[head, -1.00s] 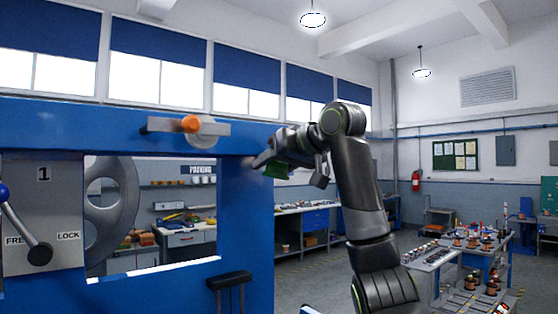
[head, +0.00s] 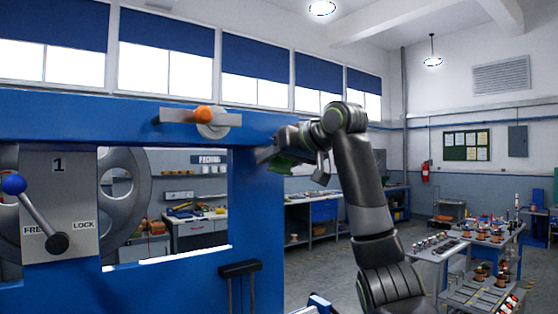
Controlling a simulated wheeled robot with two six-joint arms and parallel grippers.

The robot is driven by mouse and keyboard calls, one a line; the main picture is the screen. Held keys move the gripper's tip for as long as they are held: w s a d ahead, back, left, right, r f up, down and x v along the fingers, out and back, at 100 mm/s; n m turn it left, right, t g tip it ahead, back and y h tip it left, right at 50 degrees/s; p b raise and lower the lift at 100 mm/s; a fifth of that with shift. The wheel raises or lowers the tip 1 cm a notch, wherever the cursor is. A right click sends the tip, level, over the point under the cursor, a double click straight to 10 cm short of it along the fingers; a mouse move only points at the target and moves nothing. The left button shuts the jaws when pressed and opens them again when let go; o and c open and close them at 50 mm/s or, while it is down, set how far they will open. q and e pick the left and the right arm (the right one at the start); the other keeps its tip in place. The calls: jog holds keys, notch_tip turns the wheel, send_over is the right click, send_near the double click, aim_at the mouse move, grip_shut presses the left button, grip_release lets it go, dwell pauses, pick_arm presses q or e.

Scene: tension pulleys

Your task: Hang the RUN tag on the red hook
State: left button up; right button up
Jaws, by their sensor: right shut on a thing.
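My right gripper (head: 277,158) is at the right edge of the blue machine frame (head: 262,220), below its top beam. No red hook can be made out in this view. My left gripper is not in view.
The blue frame fills the left side, with a lever (head: 38,215) on a FREE/LOCK plate, a grey wheel (head: 126,200) and an orange knob (head: 202,114) on a bar. A black-topped bracket (head: 240,268) juts out low. Tables with parts (head: 480,255) stand at right.

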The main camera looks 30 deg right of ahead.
jog(key=shift+f, duration=0.1)
jog(key=o, duration=1.1)
jog(key=shift+c, duration=0.2)
jog(key=shift+s, duration=0.1)
jog(key=shift+s+d+b, duration=0.1)
jog(key=shift+s+b, duration=0.1)
jog(key=shift+b, duration=0.15)
jog(key=p+v, duration=0.1)
jog(key=v, duration=1.6)
jog(key=shift+p, duration=0.3)
